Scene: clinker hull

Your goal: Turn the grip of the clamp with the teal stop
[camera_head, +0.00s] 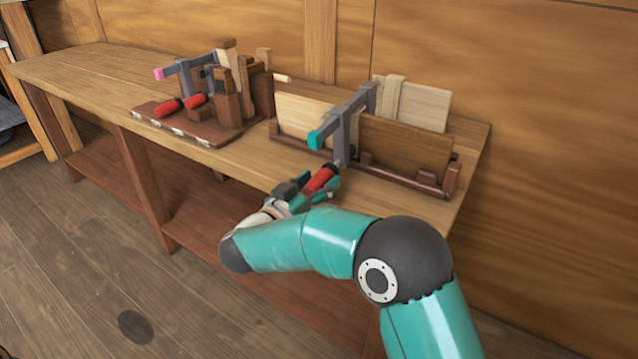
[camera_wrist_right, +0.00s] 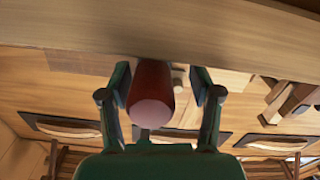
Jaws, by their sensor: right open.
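The clamp with the teal stop (camera_head: 346,125) is a grey bar clamp on a wooden rack at the right part of the bench. Its teal stop (camera_head: 318,138) points left. Its red grip (camera_head: 320,179) hangs at the bench's front edge. My right gripper (camera_head: 308,188) is at the red grip, partly hidden by my own arm. In the right wrist view the open fingers stand either side of the red grip (camera_wrist_right: 151,93), with a gap visible on the right side. My left gripper is not in view.
A second clamp with a pink stop (camera_head: 160,74) stands at the left among wooden blocks, with red grips (camera_head: 168,107) on a dark board (camera_head: 190,128). The bench's left end (camera_head: 75,68) is clear.

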